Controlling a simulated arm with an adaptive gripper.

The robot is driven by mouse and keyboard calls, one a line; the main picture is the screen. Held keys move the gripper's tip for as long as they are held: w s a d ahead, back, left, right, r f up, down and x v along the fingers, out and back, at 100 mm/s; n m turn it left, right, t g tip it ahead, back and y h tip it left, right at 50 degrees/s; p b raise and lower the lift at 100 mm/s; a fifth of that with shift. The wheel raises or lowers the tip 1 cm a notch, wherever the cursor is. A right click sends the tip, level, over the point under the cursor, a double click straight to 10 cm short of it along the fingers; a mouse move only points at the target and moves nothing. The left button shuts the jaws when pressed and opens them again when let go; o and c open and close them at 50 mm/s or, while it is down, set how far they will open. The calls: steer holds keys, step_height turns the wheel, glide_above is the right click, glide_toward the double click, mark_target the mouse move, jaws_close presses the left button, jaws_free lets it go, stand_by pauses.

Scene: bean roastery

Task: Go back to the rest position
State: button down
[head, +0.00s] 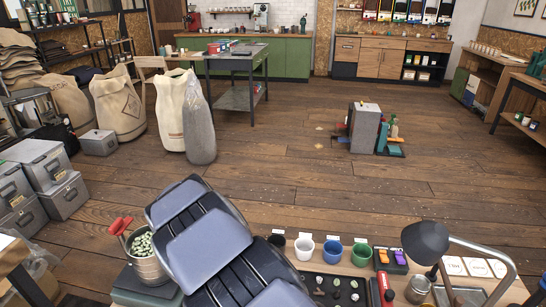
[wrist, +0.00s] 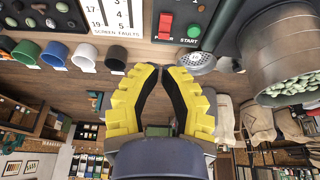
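My gripper (wrist: 162,70) shows in the wrist view with two yellow fingers and black inner pads. The wrist view is turned so that the bench shows at the top and the room hangs below. In the head view my arm fills the lower middle, and the gripper cannot be made out there.
A metal pot of green beans (head: 150,268) stands left of my arm. Several cups, including a white cup (head: 304,248) and a blue cup (head: 332,251), line the bench. A dark lamp (head: 426,243) stands at right. The wooden floor (head: 290,185) beyond is mostly clear.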

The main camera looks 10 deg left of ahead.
steer(key=s+d+r+m+g+h, duration=0.1)
steer(key=s+d+r, duration=0.25)
steer(key=d, duration=0.45)
steer(key=s+d+r+g, duration=0.1)
steer(key=s+d+r, duration=0.1)
steer(key=d+r, duration=0.35)
steer(key=s+d+r+m+h, duration=0.1)
steer(key=s+d+r, duration=0.1)
steer(key=d, duration=0.7)
steer(key=s+d+r+n+g+y, duration=0.1)
steer(key=s+d, duration=0.2)
steer(key=s, duration=0.8)
steer(key=s+d+n+g+y, duration=0.1)
steer(key=s+d, duration=0.3)
steer(key=s, duration=0.7)
steer(key=shift+d+r+g, duration=0.3)
steer(key=shift+r+g, duration=0.05)
steer(key=shift+g, duration=0.45)
steer(key=shift+w, duration=0.15)
